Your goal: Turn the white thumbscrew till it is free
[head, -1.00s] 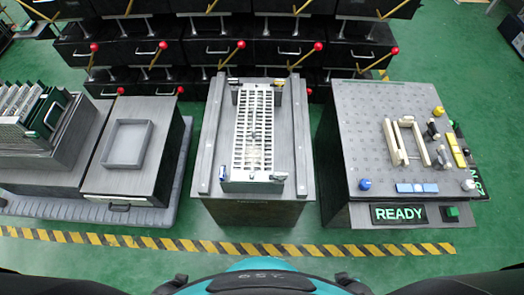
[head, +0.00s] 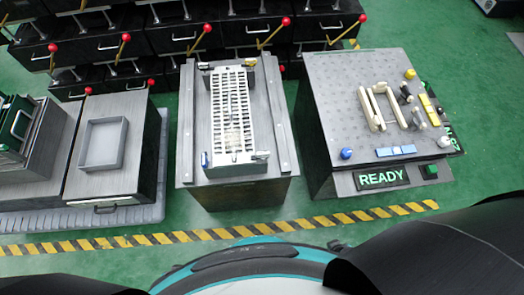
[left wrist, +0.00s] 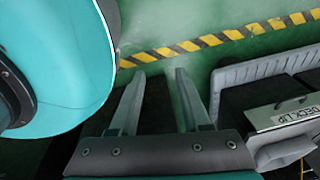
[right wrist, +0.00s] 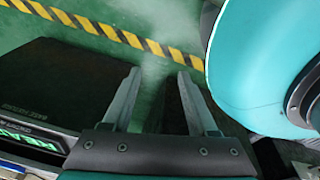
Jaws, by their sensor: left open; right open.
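A small white knob (head: 444,141), likely the white thumbscrew, stands at the right front corner of the perforated grey plate (head: 345,95) on the right bench. A blue knob (head: 346,153) stands at the plate's left front corner and a yellow one (head: 410,74) at its far right. My left gripper (left wrist: 160,72) is open and empty over the floor in the left wrist view. My right gripper (right wrist: 160,73) is open and empty over the floor in the right wrist view. Neither gripper shows in the head view, and both are away from the knob.
A cream frame (head: 366,105), black clamps and blue blocks (head: 396,151) are on the plate. A READY sign (head: 382,178) and green button (head: 430,170) are at its front. A middle bench holds a white rack (head: 232,110). Striped tape (head: 200,234) crosses clear floor before the benches.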

